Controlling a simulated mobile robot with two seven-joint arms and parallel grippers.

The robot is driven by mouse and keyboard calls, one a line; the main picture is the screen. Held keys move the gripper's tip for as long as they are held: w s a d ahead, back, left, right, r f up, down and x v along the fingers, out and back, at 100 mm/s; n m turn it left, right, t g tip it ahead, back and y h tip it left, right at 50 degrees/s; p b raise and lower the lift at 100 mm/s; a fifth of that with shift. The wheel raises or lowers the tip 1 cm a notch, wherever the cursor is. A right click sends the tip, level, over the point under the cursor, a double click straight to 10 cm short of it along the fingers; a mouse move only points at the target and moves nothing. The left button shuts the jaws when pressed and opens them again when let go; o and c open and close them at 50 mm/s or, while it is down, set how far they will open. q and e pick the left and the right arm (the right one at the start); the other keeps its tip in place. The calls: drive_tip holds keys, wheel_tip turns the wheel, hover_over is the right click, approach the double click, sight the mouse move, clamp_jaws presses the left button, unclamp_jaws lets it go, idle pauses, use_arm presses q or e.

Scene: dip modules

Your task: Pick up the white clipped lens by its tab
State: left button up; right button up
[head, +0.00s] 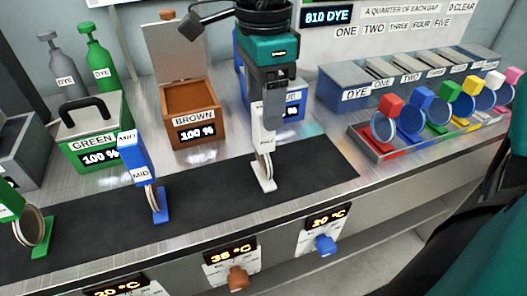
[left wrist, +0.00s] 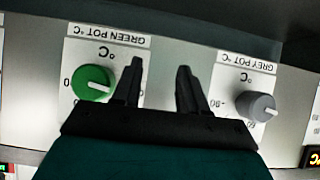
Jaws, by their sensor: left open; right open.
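The white clipped lens (head: 264,143) stands upright on the dark mat (head: 215,190), its tab at the top and its white foot (head: 264,184) on the mat. My right gripper (head: 268,105) comes down from above with its fingers at the tab. It is open. The fingers partly hide the tab's top, and I cannot tell whether they touch it. My left gripper (left wrist: 158,78) is open and empty in the left wrist view, in front of a panel with knobs.
A blue clipped lens marked MID (head: 137,160) stands left of the white one, and a green one (head: 40,235) further left. Behind are the green pot (head: 90,130), the open brown pot (head: 190,110) and a blue pot (head: 296,105). Several coloured lenses (head: 410,120) fill a rack at right.

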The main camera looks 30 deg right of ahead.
sight(264, 146)
wheel_tip(264, 146, down, 2)
drive_tip(key=shift+f, duration=0.25)
drive_tip(key=c, duration=1.2)
drive_tip(key=shift+r, duration=0.1)
drive_tip(key=shift+c, duration=0.2)
